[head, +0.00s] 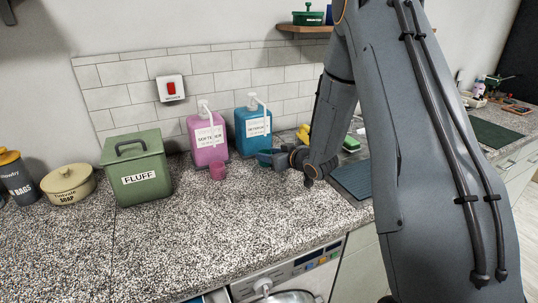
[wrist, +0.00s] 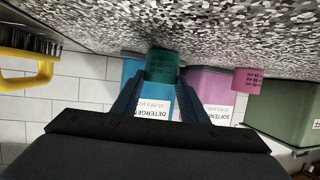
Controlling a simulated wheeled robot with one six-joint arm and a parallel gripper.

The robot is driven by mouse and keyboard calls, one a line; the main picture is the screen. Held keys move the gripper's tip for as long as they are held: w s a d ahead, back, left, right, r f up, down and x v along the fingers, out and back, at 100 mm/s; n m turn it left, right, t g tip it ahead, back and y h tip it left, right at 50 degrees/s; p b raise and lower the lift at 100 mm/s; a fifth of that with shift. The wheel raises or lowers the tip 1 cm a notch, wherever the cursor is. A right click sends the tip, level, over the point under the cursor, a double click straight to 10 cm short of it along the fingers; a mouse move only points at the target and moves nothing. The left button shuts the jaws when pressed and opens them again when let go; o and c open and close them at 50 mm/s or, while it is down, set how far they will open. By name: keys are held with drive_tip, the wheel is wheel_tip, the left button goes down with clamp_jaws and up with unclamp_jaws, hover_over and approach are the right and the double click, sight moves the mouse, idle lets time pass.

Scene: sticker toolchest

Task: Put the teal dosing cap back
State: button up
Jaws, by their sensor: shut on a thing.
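The teal dosing cap (wrist: 161,65) is a small dark teal cup with printed marks, held between the two fingers of my gripper (wrist: 158,88) in the wrist view. In the head view my gripper (head: 272,157) is low over the counter, in front of the blue detergent jug (head: 252,131). The cap is hard to tell from the fingers there. The wrist view is upside down and shows the detergent jug (wrist: 131,70) behind the cap. I cannot tell whether the cap touches the counter.
The pink softener jug (head: 203,150) stands left of the detergent jug, with a pink cap (head: 217,171) in front. A green FLUFF bin (head: 137,170) is further left. A yellow brush (wrist: 28,66) and a dark ribbed mat (head: 354,180) lie right of my gripper. The front counter is clear.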

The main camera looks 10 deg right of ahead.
drive_tip(key=shift+f, duration=0.2)
drive_tip(key=o, duration=1)
drive_tip(key=shift+r, duration=0.1)
